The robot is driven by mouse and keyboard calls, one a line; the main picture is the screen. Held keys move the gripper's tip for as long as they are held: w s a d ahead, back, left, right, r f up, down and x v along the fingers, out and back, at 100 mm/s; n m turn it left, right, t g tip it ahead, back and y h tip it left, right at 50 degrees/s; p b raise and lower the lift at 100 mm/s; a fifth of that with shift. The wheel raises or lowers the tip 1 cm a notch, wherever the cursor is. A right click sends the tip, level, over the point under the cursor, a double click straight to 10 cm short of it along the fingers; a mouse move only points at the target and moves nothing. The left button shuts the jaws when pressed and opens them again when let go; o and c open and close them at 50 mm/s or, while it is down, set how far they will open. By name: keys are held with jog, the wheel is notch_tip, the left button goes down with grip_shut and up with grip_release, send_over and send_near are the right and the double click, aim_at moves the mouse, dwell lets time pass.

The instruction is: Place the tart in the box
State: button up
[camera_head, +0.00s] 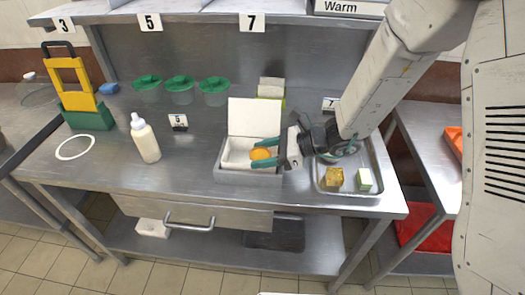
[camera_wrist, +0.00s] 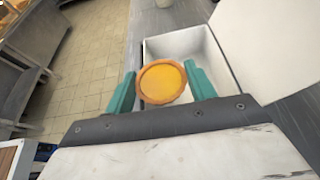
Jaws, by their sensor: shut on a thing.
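The tart (camera_head: 262,154) is round with a yellow-orange filling and a brown crust. My gripper (camera_head: 264,155) holds it between its two green fingers, over the open white box (camera_head: 234,171). The box stands on the steel table with its lid (camera_head: 254,117) raised at the back. In the wrist view the tart (camera_wrist: 163,82) sits between the fingertips of my gripper (camera_wrist: 162,88), with the box's white inside (camera_wrist: 190,47) behind and beside it. I cannot tell how high the tart is above the box floor.
A white bottle (camera_head: 145,139) stands to the left. Green-lidded containers (camera_head: 180,88) stand at the back. The table front left of the box is clear.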

jog(key=o, duration=1)
jog(key=shift+r, duration=0.25)
jog(key=v, duration=1.2)
jog(key=shift+s+d+r, duration=0.1)
jog(key=shift+r, duration=0.15)
jog(key=shift+r, duration=0.1)
